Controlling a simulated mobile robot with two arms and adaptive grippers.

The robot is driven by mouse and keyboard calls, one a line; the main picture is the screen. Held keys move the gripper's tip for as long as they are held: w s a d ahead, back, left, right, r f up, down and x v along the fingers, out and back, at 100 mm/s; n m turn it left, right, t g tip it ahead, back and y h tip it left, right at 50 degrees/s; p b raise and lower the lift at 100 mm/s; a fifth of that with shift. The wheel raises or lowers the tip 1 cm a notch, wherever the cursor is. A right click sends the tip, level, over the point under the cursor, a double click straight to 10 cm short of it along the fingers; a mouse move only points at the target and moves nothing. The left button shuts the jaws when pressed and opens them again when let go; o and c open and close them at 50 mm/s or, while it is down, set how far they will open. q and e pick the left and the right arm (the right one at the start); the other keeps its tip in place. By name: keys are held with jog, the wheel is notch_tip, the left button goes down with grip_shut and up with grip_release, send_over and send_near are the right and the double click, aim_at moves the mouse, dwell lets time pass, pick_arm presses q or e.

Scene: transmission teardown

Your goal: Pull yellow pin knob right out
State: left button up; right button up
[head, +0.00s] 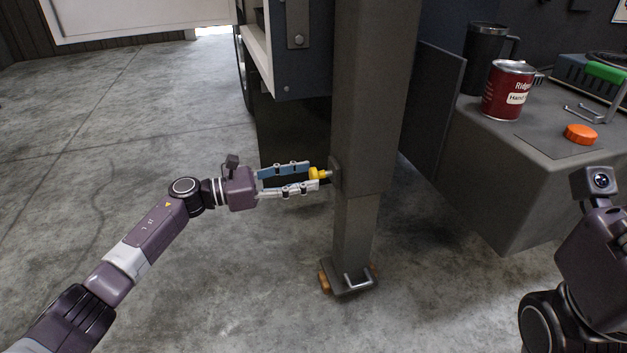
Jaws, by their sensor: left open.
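The yellow pin knob (316,174) sticks out from the left side of a grey square post (366,110), on a short metal stem. My left gripper (318,179) reaches in from the left. Its jaws are open, with a blue-grey finger above and a pale finger below. The fingertips are at the knob, which sits between or right beside them; contact cannot be told. My right arm shows at the lower right, and its gripper is out of the picture.
The post's inner leg (356,235) stands on a foot with a metal handle (358,281). At right, a grey bench (475,150) carries a red can (508,90), a dark mug (484,58) and an orange cap (580,134). The floor at left is clear.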

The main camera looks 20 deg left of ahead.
pick_arm(q)
jog(key=shift+b+x, duration=0.3)
jog(key=shift+x, duration=1.1)
grip_shut()
